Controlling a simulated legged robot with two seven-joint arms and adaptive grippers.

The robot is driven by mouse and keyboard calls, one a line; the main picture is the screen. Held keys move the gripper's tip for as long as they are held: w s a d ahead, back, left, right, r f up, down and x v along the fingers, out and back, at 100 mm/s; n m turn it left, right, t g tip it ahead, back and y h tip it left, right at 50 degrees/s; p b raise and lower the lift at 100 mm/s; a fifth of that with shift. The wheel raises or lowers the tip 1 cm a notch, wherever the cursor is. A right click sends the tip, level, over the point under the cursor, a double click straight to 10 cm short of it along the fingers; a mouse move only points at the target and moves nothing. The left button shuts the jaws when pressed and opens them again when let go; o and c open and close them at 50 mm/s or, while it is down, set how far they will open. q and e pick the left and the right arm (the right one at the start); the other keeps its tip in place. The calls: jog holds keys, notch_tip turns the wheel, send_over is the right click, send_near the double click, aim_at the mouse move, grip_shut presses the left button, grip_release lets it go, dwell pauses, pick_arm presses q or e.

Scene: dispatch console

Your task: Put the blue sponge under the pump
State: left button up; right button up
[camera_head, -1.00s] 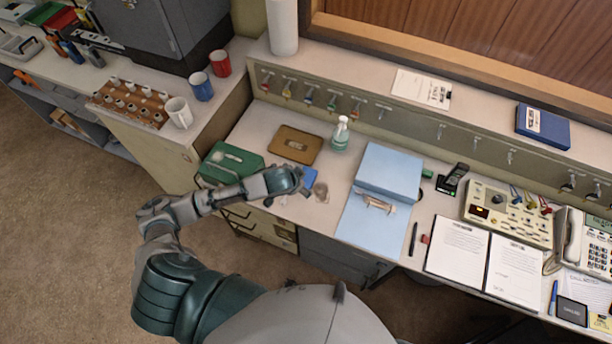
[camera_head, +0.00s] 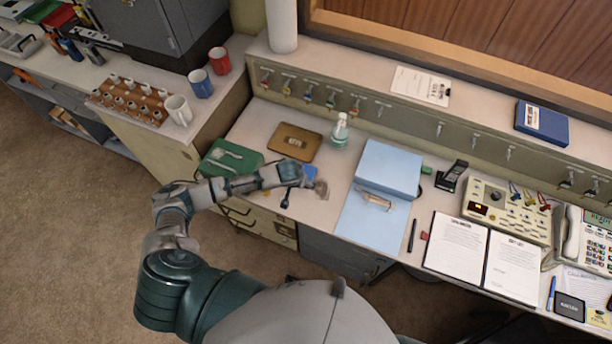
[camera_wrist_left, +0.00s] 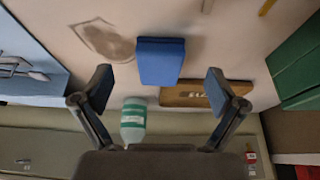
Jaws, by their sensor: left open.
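The blue sponge (camera_wrist_left: 161,61) lies on the desk; in the head view my left gripper (camera_head: 302,189) largely hides it. In the left wrist view my left gripper (camera_wrist_left: 159,78) is open, with one finger on each side of the sponge's line and clear gaps to it. The fingers do not touch the sponge. The pump bottle (camera_head: 340,132), with green liquid and a white top, stands upright at the back of the desk. It also shows in the left wrist view (camera_wrist_left: 133,121), apart from the sponge. My right gripper is not in view.
A brown tray (camera_head: 295,142) lies left of the pump, and a green box (camera_head: 231,158) lies further left. A light blue box (camera_head: 389,168) stands to the right. A greyish mark (camera_wrist_left: 105,40) lies beside the sponge. Bare desk lies around the pump's front.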

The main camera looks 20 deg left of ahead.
pick_arm(q)
jog(key=x, duration=0.2)
jog(key=w+x, duration=0.1)
jog(key=x, duration=0.2)
jog(key=c, duration=1.2)
jog(key=shift+o, duration=0.2)
jog(key=shift+r, duration=0.1)
